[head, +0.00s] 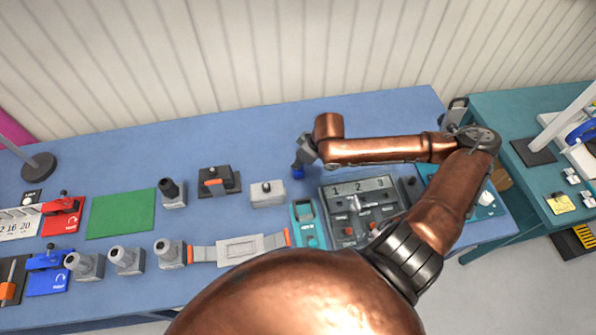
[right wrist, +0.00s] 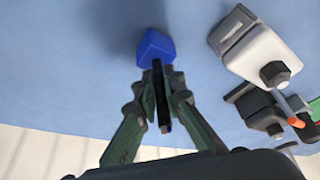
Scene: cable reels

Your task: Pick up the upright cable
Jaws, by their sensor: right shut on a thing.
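The upright cable looks like a thin black rod (right wrist: 160,100) rising from a blue block (right wrist: 155,48) in the right wrist view. My right gripper (right wrist: 158,84) is shut around the black rod, just above the block. In the head view the right gripper (head: 306,150) points down at the back middle of the blue table, with the blue block (head: 298,172) under it. The rod is mostly hidden there by the gripper. I cannot tell whether the block touches the table. My left gripper is not in view.
On the blue table (head: 110,154), a white-grey box (head: 267,193), a teal device (head: 305,222) and a numbered grey panel (head: 353,187) stand near the gripper. A green mat (head: 120,214) lies left. Several grey fixtures line the front. The table's back strip is clear.

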